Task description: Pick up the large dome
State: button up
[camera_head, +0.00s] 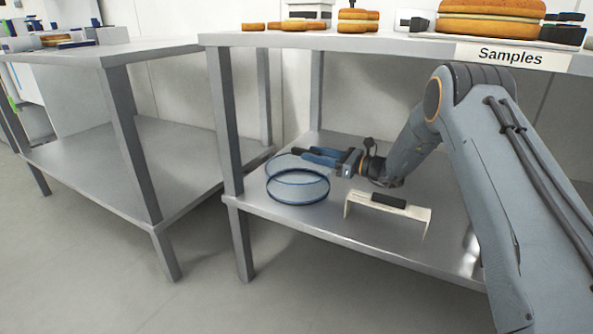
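A clear dome (298,199) with dark blue rim lines stands on the lower shelf (330,226) of the right bench, near its front left leg. A second curved outline shows just behind and to its left; I cannot tell whether it is part of the same dome or another one. My gripper (305,155) reaches in from the right under the bench top, with its blue fingers pointing left, at or just behind the dome's upper back edge. Whether the fingers touch the dome, and how far apart they are, is too small to tell.
A white bracket-like piece with a black top (413,212) stands on the shelf right of the dome. Metal bench legs (224,125) border the shelf at left. The bench top above carries round orange-brown items (357,22) and a "Samples" label (510,57). Another bench (90,160) stands left.

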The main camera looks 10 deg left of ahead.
jog(key=shift+x, duration=0.85)
grip_shut()
jog(key=shift+r, duration=0.1)
